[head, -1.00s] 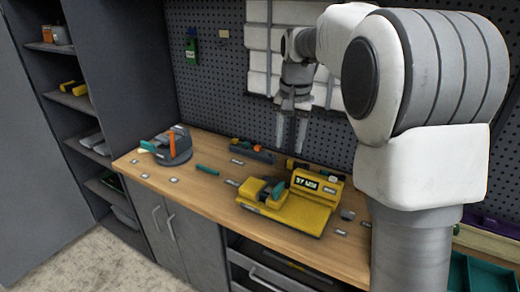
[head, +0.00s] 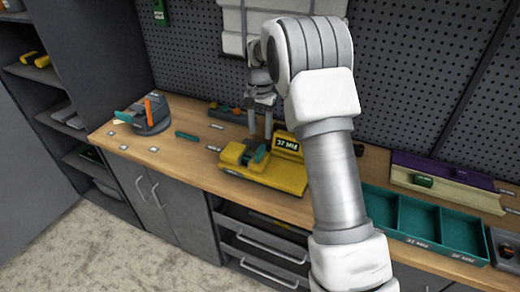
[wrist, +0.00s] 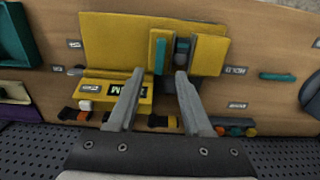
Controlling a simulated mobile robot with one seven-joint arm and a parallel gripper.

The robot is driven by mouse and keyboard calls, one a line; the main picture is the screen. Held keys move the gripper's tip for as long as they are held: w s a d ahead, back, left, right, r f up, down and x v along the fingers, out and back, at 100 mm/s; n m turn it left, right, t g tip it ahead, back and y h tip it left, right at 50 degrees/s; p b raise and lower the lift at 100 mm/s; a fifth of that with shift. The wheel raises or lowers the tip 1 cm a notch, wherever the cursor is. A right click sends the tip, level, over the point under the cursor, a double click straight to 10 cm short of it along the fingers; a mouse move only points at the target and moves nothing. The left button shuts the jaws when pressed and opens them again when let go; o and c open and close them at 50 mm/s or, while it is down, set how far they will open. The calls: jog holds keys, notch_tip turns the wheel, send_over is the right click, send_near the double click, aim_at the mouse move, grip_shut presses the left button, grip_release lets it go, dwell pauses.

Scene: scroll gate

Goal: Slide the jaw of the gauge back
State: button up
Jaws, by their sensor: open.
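The yellow gauge (head: 285,180) stands on the wooden bench, its upright display (head: 288,145) reading 37 MM. Its jaw area has yellow blocks and teal pads (head: 258,154) at the left end. I cannot tell for sure which block slides. My gripper (head: 261,137) is open and empty, pointing down above the gauge; in the wrist view its fingertips (wrist: 159,73) straddle the teal strip's near end.
A round grey fixture with an orange upright (head: 150,114) stands to the left. A loose teal bar (head: 187,136) lies between it and the gauge. Teal bins (head: 410,215) and a purple-backed rack (head: 440,170) are to the right. A pegboard (head: 405,60) rises behind the bench.

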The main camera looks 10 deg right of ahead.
aim_at(260, 149)
notch_tip(260, 149, down, 9)
jog(key=shift+r+p, duration=0.2)
jog(key=shift+p, duration=0.1)
grip_shut()
dwell(1.4)
